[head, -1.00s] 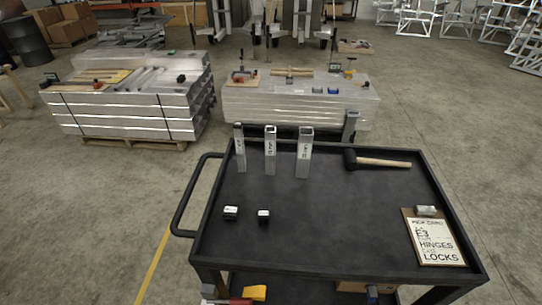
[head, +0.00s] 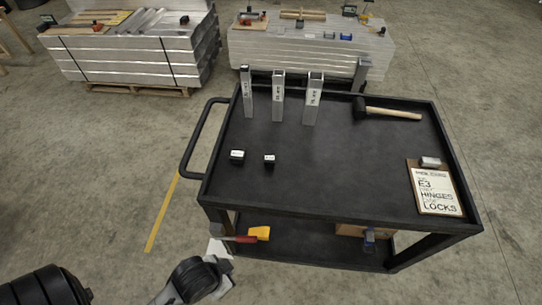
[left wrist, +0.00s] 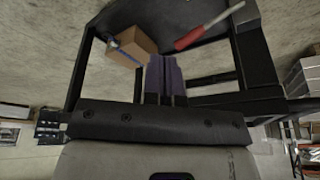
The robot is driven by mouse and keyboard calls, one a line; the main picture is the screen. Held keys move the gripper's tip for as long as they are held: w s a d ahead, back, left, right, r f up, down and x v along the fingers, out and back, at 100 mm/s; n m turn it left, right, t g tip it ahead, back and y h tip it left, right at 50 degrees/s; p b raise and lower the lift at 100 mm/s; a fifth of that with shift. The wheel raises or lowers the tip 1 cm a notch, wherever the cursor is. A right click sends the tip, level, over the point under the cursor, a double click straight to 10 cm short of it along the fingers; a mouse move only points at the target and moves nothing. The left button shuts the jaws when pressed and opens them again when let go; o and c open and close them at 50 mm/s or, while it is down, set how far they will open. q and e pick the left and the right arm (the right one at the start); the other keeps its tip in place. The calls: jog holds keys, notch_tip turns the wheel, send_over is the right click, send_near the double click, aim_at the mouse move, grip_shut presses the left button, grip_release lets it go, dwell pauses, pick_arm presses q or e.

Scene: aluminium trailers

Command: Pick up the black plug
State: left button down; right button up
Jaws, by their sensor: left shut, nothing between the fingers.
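Two small black plugs with pale marks on top stand apart on the black cart's (head: 330,180) top, near its front left: a left one (head: 237,157) and a right one (head: 269,160). My left gripper (head: 217,246) is low in front of the cart, below and left of the plugs, touching neither. In the left wrist view its fingers (left wrist: 165,78) are together and empty, pointing at the cart's lower part. No plug shows in that view. My right gripper is not in view.
Upright metal tubes (head: 278,97) stand along the cart's back edge, with a mallet (head: 390,112) and a clipboard (head: 438,190) to the right. A cardboard box (left wrist: 133,44) and a red-handled tool (left wrist: 205,27) are on the lower shelf. The cart top's middle is clear.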

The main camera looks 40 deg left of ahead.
pick_arm(q)
jog(key=shift+d, duration=0.2)
jog(key=c, duration=1.8)
grip_release()
jog(key=o, duration=0.9)
jog(key=shift+a, duration=0.2)
jog(key=o, duration=0.4)
jog(key=shift+d, duration=0.1)
